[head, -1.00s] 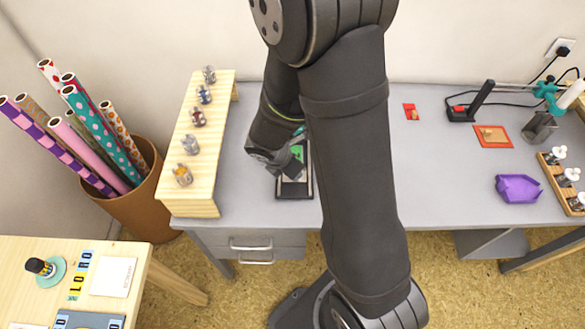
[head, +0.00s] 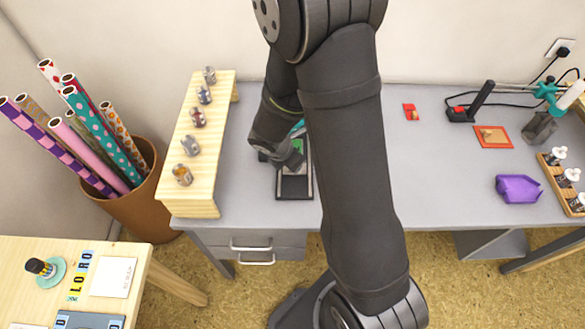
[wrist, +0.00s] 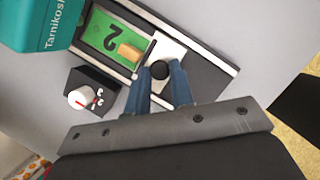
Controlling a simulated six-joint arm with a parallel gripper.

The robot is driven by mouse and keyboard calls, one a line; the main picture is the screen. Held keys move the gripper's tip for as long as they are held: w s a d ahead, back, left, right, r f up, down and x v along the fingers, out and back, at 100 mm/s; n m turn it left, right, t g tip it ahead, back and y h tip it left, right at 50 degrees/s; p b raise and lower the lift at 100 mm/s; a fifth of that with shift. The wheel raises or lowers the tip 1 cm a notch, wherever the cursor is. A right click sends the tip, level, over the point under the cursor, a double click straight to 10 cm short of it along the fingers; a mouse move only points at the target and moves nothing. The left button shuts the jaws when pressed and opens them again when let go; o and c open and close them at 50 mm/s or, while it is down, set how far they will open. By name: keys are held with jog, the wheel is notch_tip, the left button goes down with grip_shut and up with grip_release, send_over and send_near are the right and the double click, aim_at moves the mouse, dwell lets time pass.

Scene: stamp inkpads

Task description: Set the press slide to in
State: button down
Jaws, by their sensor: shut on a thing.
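The press slide shows in the wrist view as a dark, pale-edged bed (wrist: 207,72) with a white plate (wrist: 172,50) on it. A black round knob (wrist: 159,70) stands on the plate. My gripper (wrist: 161,74) has its two blue fingers closed around this knob. A green card (wrist: 100,33) with a black 2 and a small wooden block (wrist: 129,51) lie beside the plate. In the head view my gripper (head: 292,162) is over the bed (head: 295,187), and my arm hides part of it.
A teal box (wrist: 38,22) and a small black box with a white dial (wrist: 82,97) stand close to the bed. A wooden rack (head: 190,205) with several small pots is to the left. The desk between is clear.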

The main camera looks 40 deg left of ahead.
jog(key=shift+w+a+r, duration=0.1)
jog(key=shift+w+a, duration=0.5)
jog(key=shift+a, duration=0.05)
jog(key=c, duration=1.5)
grip_release()
jog(key=shift+w, duration=0.1)
jog(key=shift+c, duration=0.2)
jog(key=v, duration=1.7)
jog(key=shift+s, duration=0.2)
jog(key=x, duration=1.7)
jog(key=shift+w+d, duration=0.1)
